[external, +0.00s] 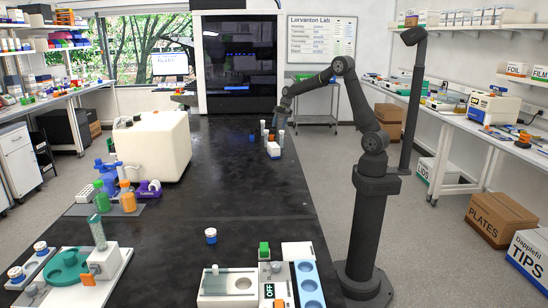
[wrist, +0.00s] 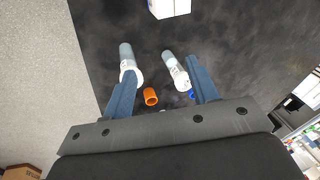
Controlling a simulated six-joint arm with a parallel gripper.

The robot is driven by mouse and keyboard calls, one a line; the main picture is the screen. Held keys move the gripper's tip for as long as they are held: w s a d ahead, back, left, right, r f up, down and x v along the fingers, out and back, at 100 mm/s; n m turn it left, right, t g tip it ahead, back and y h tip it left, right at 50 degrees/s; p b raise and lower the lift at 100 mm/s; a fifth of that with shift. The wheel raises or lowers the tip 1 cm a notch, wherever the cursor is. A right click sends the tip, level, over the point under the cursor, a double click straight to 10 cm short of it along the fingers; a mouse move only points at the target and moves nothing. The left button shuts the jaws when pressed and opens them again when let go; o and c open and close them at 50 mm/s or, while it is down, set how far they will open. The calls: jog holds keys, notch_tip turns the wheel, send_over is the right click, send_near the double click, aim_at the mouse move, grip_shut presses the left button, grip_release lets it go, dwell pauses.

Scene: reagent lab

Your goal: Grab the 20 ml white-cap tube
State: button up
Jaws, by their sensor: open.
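Two pale tubes with white ends stand between and near my fingers in the wrist view: a left tube (wrist: 126,54) and a right tube (wrist: 170,62). In the external view they appear as pale uprights, one at the left (external: 262,126) and one at the right (external: 281,135). I cannot tell which is the 20 ml tube. My gripper (wrist: 161,68) is open, with no tube clamped. Its left finger overlaps the left tube in the picture, and its right finger is beside the right tube; contact is unclear. In the external view my gripper (external: 284,107) is above the tube group.
An orange-capped item (wrist: 151,97) and a partly hidden blue one (wrist: 192,95) stand close to the tubes. Open bench surface (external: 225,190) surrounds the group.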

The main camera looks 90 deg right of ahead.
aim_at(266, 137)
jog(key=w+d+r+n+h, duration=0.2)
jog(key=w+r+n+h, duration=0.1)
jog(key=w+r+n, duration=0.15)
jog(key=shift+m+g, duration=0.3)
jog(key=shift+m, duration=0.15)
jog(key=x, duration=1.7)
jog(key=shift+s+d, duration=0.15)
jog(key=shift+s, duration=0.2)
jog(key=c, duration=1)
